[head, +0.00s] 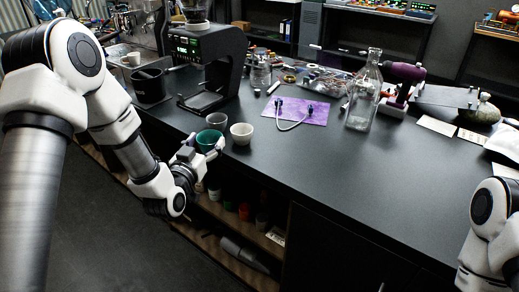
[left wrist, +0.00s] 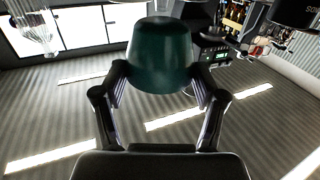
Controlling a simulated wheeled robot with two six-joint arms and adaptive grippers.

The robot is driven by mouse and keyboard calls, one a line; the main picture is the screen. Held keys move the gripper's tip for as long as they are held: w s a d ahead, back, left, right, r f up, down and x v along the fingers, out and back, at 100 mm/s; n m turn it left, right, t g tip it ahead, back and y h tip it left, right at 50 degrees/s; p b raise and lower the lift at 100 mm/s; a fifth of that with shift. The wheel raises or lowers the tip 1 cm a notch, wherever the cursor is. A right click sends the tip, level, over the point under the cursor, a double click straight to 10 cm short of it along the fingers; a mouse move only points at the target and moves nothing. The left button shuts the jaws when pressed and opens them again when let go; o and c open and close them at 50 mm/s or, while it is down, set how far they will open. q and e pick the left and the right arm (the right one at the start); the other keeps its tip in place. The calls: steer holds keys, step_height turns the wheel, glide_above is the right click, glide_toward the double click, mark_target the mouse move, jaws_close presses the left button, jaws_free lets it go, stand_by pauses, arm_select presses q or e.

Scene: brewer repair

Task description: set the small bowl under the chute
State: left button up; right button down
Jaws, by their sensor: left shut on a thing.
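My left gripper (head: 205,146) is shut on a small dark green bowl (head: 208,138) at the front edge of the counter. In the left wrist view the green bowl (left wrist: 160,55) sits between the two fingers (left wrist: 158,78), one on each side of its wall. The black machine (head: 232,50) with a lit display stands farther back on the counter, with an open bay above its base tray (head: 203,101). I cannot make out the chute clearly. My right arm shows at the right edge, but its gripper is out of view.
A grey cup (head: 217,121) and a white bowl (head: 241,134) stand close beside the green bowl. A black container (head: 149,86) is left of the machine. A purple mat (head: 297,111) and a glass bottle (head: 365,92) are to the right. The front right of the counter is clear.

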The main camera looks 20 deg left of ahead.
arm_select(q)
steer(key=w+d, duration=0.2)
steer(key=d, duration=0.1)
steer(key=w+d+p, duration=0.1)
steer(key=w+d, duration=0.2)
steer(key=w+d+f+p, duration=0.1)
steer(key=w+d, duration=0.2)
steer(key=d, duration=0.1)
steer(key=shift+w, duration=0.15)
steer(key=shift+w+d+p, duration=0.25)
steer(key=shift+p, duration=0.1)
steer(key=shift+w+d, duration=0.45)
steer(key=shift+d, duration=0.15)
step_height(320, 180, down, 3)
steer(key=shift+f+p, duration=0.1)
steer(key=shift+p, duration=0.55)
steer(key=shift+f, duration=0.2)
steer(key=shift+a, duration=0.15)
steer(key=shift+s+f+b, duration=0.1)
steer(key=shift+b, duration=0.2)
steer(key=o, duration=1.2)
steer(key=shift+f, duration=0.1)
